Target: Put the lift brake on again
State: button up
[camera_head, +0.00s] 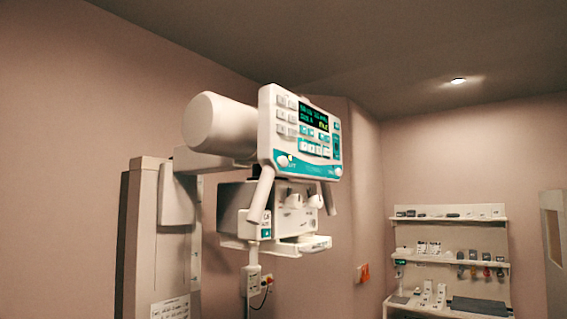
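The X-ray tube head (215,122) hangs on a column (150,235) at the left. Its control panel (270,118) faces right, with a lit display, several buttons and a teal band. A round pale knob (283,161) sits at the panel's lower left, beside small lettering that may read LIFT. A similar knob (338,172) sits at the lower right. The lettering is too small to read surely, and I cannot tell whether the brake is on or off. Two handles (261,194) slant down below the panel. My gripper is not in view.
Below the panel is a boxy collimator (290,222) with a flat plate (312,245) under it. A wall box with a cable (252,280) is behind. Shelves (450,219) with small items stand at the back right above a bench. A door (554,255) is at the far right.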

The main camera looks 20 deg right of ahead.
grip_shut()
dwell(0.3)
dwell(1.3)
